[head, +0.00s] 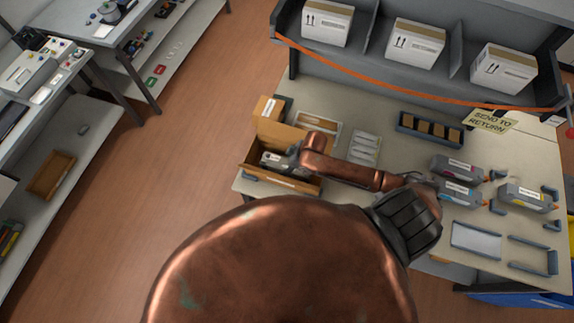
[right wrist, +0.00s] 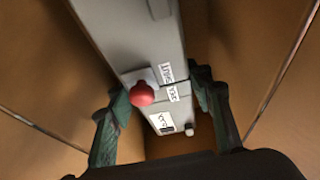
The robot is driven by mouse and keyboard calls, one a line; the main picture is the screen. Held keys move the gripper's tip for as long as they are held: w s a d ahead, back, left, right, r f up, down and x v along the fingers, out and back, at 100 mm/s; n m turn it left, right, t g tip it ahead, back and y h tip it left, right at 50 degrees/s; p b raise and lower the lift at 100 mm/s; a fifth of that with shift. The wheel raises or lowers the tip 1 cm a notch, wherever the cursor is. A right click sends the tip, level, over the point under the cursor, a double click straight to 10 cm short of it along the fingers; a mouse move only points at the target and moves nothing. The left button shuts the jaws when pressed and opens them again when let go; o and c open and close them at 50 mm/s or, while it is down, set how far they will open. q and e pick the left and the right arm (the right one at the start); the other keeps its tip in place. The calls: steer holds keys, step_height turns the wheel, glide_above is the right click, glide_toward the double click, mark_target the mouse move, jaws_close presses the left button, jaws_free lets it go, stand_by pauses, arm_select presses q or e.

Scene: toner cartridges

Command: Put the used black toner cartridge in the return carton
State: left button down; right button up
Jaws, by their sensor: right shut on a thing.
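The open brown return carton (head: 300,187) stands at the left end of the worktable, its flap raised at the back. The grey-bodied toner cartridge (head: 270,158) shows inside the carton opening, next to my right gripper (head: 292,158). In the right wrist view, the cartridge (right wrist: 135,40) has a red knob and white labels. The fingers of my right gripper (right wrist: 155,110) are on both sides of it, shut on it, with brown cardboard walls around. Whether the cartridge touches the carton floor cannot be told. My left gripper is out of view.
Magenta (head: 458,168), cyan (head: 460,194) and yellow (head: 526,197) cartridges are at the table's right, near a "SEND TO RETURN" sign (head: 490,121). White boxes (head: 415,43) fill the rear shelf behind an orange strap (head: 400,82).

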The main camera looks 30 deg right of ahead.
steer(key=o, duration=1.5)
steer(key=v, duration=1.2)
